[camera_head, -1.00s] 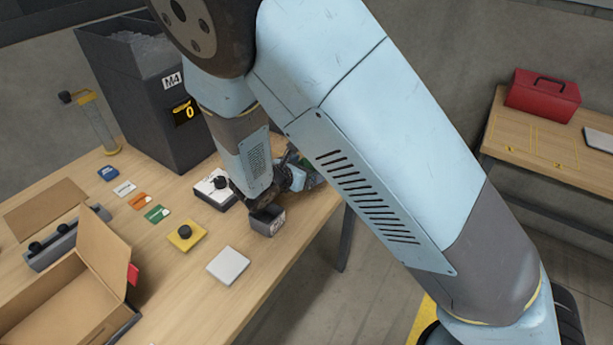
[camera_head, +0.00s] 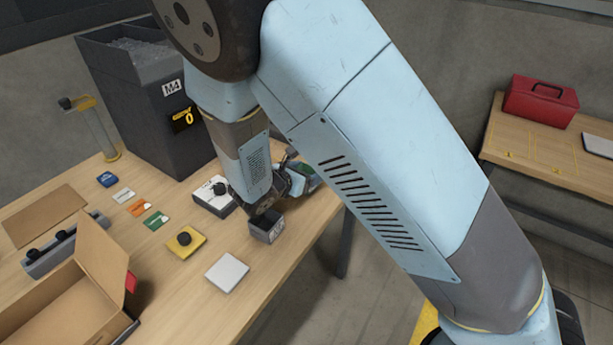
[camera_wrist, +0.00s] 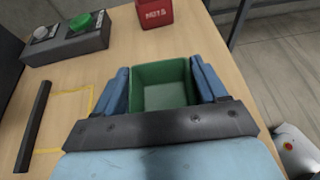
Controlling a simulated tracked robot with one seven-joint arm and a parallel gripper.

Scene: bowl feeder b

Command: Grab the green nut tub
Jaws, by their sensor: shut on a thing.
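The green nut tub (camera_wrist: 163,83) is an open-topped square box, empty inside as far as I see, in the middle of the wrist view. My gripper (camera_wrist: 162,88) has its two blue fingers on either side of the tub, shut on its side walls. In the head view my gripper (camera_head: 302,182) is low near the right edge of the table, largely behind my arm. Only a sliver of green shows there, so the tub is mostly hidden in that view.
A red tub (camera_wrist: 155,13) stands beyond the green one. A button box (camera_wrist: 65,42) is at upper left and a black bar (camera_wrist: 33,125) at left. A dark grey tub (camera_head: 266,229) sits near my gripper. The tall M4 feeder (camera_head: 140,95) stands behind; an open carton (camera_head: 65,310) is at left.

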